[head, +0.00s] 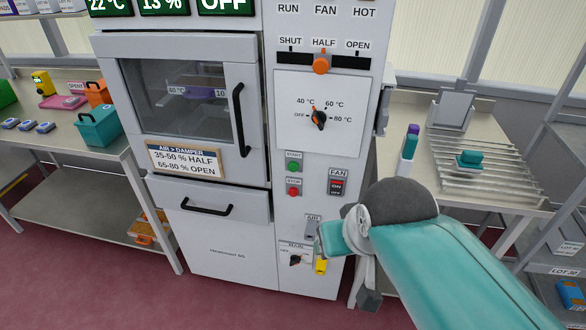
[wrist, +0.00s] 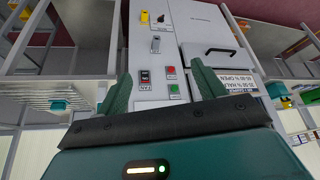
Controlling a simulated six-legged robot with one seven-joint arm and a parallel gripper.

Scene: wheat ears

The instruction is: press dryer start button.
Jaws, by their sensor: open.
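The dryer (head: 235,245) is a tall light-grey cabinet. Its green START button (head: 292,167) sits on the right-hand panel, above the red STOP button (head: 292,191). In the wrist view, which is turned upside down, the green START button (wrist: 174,89) and the red STOP button (wrist: 171,71) show between the fingers, beyond the tips. My gripper (wrist: 162,82) is open and empty, apart from the panel. In the head view my teal arm comes from the lower right, its end low before the panel, below and right of START.
Beside the buttons is the FAN switch (head: 337,187). Above are the temperature knob (head: 319,118) and the damper slider (head: 321,62), at HALF. The dryer door (head: 185,90) is shut. A bench with a slatted rack (head: 480,165) stands right; a table with a teal bin (head: 97,126) stands left.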

